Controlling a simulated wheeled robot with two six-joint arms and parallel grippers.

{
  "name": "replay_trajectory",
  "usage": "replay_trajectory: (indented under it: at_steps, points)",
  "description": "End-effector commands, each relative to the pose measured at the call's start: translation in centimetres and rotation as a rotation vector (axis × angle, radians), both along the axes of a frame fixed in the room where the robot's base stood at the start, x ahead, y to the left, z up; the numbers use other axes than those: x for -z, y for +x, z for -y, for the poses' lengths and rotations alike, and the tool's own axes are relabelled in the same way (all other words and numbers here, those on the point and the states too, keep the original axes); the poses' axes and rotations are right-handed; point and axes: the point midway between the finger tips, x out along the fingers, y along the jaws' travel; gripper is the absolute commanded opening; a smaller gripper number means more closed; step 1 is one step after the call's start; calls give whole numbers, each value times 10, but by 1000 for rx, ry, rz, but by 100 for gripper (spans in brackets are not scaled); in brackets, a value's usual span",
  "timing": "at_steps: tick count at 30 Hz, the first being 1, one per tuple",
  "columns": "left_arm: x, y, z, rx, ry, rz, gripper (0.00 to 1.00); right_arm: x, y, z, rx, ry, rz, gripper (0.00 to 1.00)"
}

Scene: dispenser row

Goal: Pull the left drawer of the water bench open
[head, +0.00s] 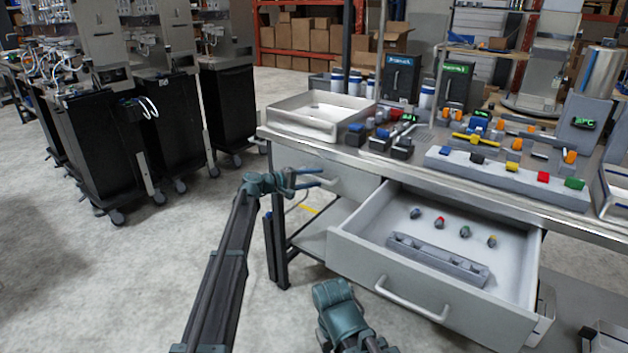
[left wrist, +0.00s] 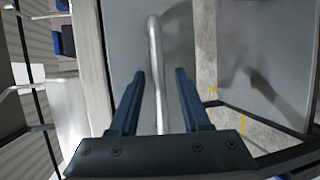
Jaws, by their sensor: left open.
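The water bench (head: 440,162) has a left drawer (head: 352,183) whose grey front sits flush under the top, so it looks closed. The drawer front also fills the left wrist view (left wrist: 130,45). Its bar handle (left wrist: 155,50) runs between the two fingers of my open left gripper (left wrist: 160,85), with gaps on both sides. In the head view my left gripper (head: 308,180) is at the drawer front, and its fingers partly hide the handle. My right gripper is not in view; only a teal part of my arm shows at the bottom.
The right drawer (head: 365,262) stands open beside it, with several small coloured parts and a grey rack (head: 438,260) inside. A white tray (head: 320,112) and devices stand on the bench top. Black carts (head: 165,125) stand at the left. Floor before the left drawer is clear.

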Motion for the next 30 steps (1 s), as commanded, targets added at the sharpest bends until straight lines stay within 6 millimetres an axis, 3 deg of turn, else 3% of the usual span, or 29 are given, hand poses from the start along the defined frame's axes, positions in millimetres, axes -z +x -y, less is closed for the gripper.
replay_trajectory:
  at_steps: [6,14,30]
  points:
    - [0,0,0,0,0,0,47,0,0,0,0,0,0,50]
    - [0,0,0,0,0,0,0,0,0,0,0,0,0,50]
    - [0,0,0,1,1,-1,0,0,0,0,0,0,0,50]
